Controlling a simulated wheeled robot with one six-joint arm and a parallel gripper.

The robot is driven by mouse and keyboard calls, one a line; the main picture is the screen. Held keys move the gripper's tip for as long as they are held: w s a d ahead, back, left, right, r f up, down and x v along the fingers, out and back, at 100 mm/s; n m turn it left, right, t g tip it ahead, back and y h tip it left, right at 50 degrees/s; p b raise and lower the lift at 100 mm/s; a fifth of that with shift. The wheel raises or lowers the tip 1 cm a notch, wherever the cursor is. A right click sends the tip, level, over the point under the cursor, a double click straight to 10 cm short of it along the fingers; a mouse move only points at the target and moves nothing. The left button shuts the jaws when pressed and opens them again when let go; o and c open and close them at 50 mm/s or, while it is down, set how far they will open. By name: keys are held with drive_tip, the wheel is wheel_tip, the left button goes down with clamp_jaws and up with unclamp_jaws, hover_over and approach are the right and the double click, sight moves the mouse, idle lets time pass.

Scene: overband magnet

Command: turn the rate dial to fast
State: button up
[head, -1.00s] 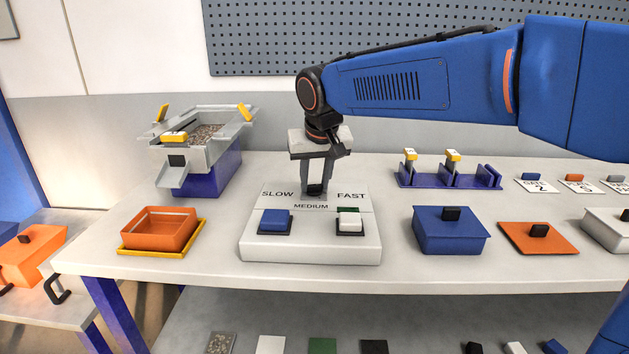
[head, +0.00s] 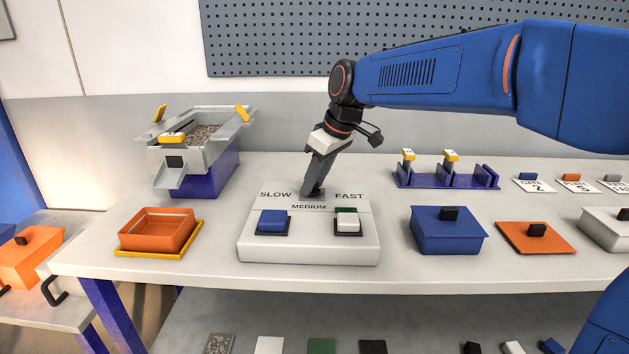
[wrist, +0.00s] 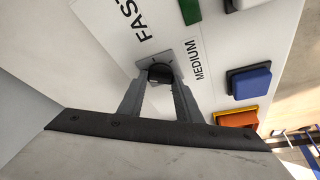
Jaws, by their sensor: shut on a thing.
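The rate dial (wrist: 159,73) is a small black knob on the upper face of a light control box (head: 309,252). In the head view, SLOW is printed to its left, FAST to its right and MEDIUM below it. My gripper (head: 313,191) is tilted, reaching down from the upper right, with its tips at the dial. In the wrist view, the two grey fingers of my gripper (wrist: 160,82) stand on either side of the knob and are shut on it. The knob's pointer direction is hard to tell.
The box carries a blue button (head: 272,221) and a white button (head: 348,223) in front. A hopper (head: 193,153) and an orange tray (head: 157,231) stand left. A blue lidded box (head: 449,232) stands right. A pegboard (head: 280,48) is behind.

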idle(0.4)
drive_tip(key=o, duration=1)
drive_tip(key=shift+o, duration=0.2)
drive_tip(key=v, duration=1.7)
drive_tip(key=shift+r, duration=0.25)
drive_tip(key=shift+w+d, duration=0.1)
